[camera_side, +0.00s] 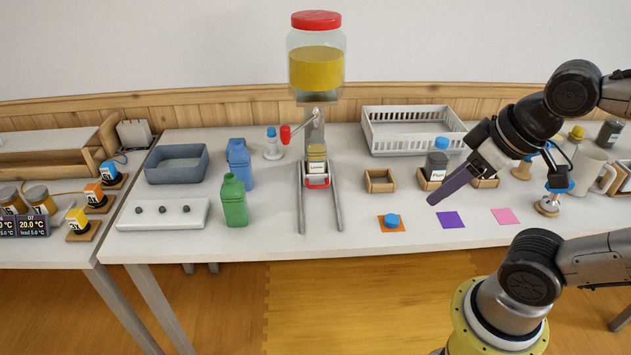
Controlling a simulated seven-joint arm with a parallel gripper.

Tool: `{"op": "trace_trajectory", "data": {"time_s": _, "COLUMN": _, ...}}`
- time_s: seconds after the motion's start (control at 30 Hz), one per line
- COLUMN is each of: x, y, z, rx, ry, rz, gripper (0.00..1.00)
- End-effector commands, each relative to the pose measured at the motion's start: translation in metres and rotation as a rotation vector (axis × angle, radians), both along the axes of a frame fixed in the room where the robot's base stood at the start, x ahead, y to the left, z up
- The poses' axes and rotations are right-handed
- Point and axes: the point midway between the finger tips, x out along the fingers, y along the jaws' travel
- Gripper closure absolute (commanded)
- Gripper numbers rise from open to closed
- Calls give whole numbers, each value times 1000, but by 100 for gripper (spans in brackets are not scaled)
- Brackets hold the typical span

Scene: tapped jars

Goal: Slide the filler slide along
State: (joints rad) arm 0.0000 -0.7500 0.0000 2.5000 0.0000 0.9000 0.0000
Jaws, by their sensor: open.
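The filler slide (317,182) is a small carriage with a red handle at its front. It sits at the back part of two grey rails (337,208), below a large jar (316,70) of yellow liquid with a red lid. A small labelled jar (317,158) with a tan top stands at the slide, under the tap with its red lever (285,134). My gripper (432,202) is open, to the right of the slide and well apart from it, above the table near a purple square. Its fingers overlap in this view, and I see nothing between them.
Small wooden boxes (380,181) stand right of the rails; one holds a blue-capped jar (437,160). A blue cap (392,220) lies on an orange square. A green bottle (234,200) and a blue bottle (240,163) stand left. The rails' front part is clear.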

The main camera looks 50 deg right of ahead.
Motion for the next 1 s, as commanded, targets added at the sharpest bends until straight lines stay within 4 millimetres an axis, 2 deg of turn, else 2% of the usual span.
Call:
{"op": "trace_trajectory", "data": {"time_s": 0.4, "x": 0, "y": 0, "z": 0, "rx": 0, "ry": 0, "rz": 0, "gripper": 45}}
{"op": "trace_trajectory", "data": {"time_s": 0.47, "x": 0, "y": 0, "z": 0, "rx": 0, "ry": 0, "rz": 1, "gripper": 55}}
{"op": "trace_trajectory", "data": {"time_s": 0.57, "x": 7, "y": -1, "z": 3, "rx": -10, "ry": 9, "rz": 13, "gripper": 55}}
{"op": "trace_trajectory", "data": {"time_s": 0.67, "x": 25, "y": -4, "z": 9, "rx": -37, "ry": 31, "rz": 45, "gripper": 55}}
{"op": "trace_trajectory", "data": {"time_s": 0.77, "x": 55, "y": -8, "z": 14, "rx": -76, "ry": 65, "rz": 100, "gripper": 55}}
{"op": "trace_trajectory", "data": {"time_s": 1.0, "x": 140, "y": -24, "z": 10, "rx": -175, "ry": 153, "rz": 258, "gripper": 55}}
